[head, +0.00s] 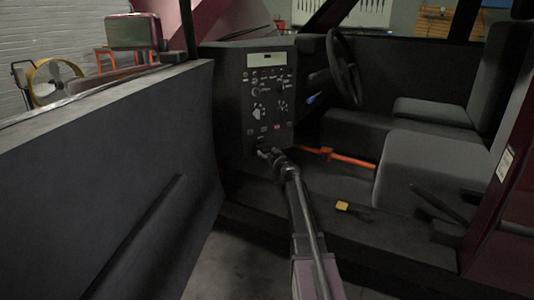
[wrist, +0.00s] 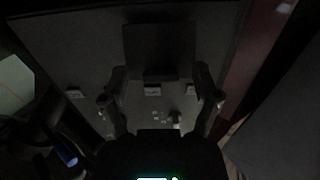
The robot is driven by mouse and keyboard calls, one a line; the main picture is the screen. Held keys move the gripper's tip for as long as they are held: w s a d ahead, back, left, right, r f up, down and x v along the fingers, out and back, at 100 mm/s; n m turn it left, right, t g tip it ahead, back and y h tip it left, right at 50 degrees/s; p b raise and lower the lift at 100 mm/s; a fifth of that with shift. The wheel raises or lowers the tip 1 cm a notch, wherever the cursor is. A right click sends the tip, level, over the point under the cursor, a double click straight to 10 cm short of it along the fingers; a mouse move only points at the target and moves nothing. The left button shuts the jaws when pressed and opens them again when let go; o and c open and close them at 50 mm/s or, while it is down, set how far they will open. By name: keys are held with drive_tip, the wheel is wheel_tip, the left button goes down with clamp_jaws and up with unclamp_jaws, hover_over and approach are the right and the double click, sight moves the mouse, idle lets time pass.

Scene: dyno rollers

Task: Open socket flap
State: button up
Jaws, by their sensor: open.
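The dashboard console (head: 268,88) stands upright inside the open car, with a display, knobs and buttons on its face. My gripper (head: 266,153) is at the lower part of this face, pointing at it. In the wrist view, my gripper (wrist: 162,76) has its two fingers spread wide with nothing held between them. A dark square piece (wrist: 160,45), which looks like the socket flap, lies ahead between and beyond the fingertips. The picture is too dark to tell whether it is raised or whether a finger touches it. In the head view my gripper hides the socket area.
The open car door (head: 100,165) fills the left side. A steering wheel (head: 343,68) and grey seats (head: 425,165) are to the right. An orange bar (head: 340,157) lies behind my arm, and a small yellow block (head: 355,206) sits on the car floor.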

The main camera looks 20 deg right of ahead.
clamp_jaws()
idle(0.3)
drive_tip(key=shift+f+t+b, duration=0.25)
drive_tip(key=shift+t+b, duration=0.05)
drive_tip(key=shift+b, duration=0.4)
drive_tip(key=t+b, duration=0.1)
drive_tip(key=b, duration=0.2)
drive_tip(key=f+t+b, duration=0.1)
drive_tip(key=t+b, duration=0.1)
drive_tip(key=b, duration=0.1)
drive_tip(key=f+t+b, duration=0.1)
drive_tip(key=b, duration=0.3)
drive_tip(key=shift+s+f+t, duration=0.2)
drive_tip(key=shift+s+t, duration=0.05)
drive_tip(key=shift+t, duration=0.15)
drive_tip(key=shift+t+b, duration=0.3)
drive_tip(key=shift+b, duration=0.05)
